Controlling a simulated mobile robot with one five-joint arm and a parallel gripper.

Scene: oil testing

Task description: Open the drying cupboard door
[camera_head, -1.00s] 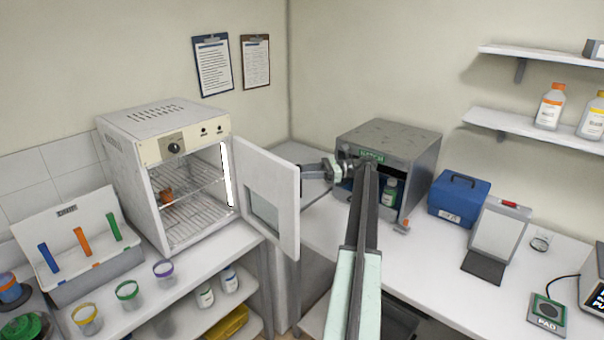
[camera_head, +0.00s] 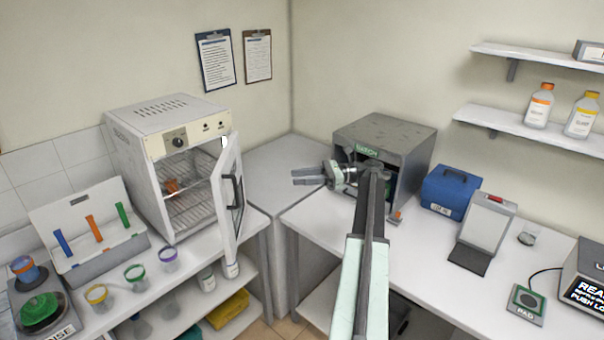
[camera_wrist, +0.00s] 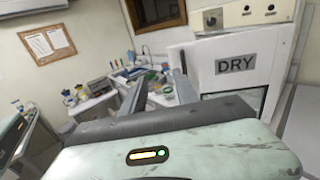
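The drying cupboard (camera_head: 150,122) is a white box oven on the left bench. Its door (camera_head: 221,205) stands open, swung out from the right side and seen nearly edge-on. A dark handle (camera_head: 236,190) shows on its outer face. Wire shelves and a small brown item show inside. In the wrist view, the door's outer face with its "DRY" label (camera_wrist: 235,65) is at the right. My gripper (camera_head: 295,178) is open and empty, to the right of the door and apart from it, pointing left. Its two spread fingers also show in the wrist view (camera_wrist: 158,88).
The grey metal cabinet (camera_head: 385,135) stands behind my arm on the right bench. A blue box (camera_head: 450,192) is right of it. Several colour-rimmed cups and a rack (camera_head: 85,235) stand on the left bench. The corner bench top (camera_head: 285,165) is clear.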

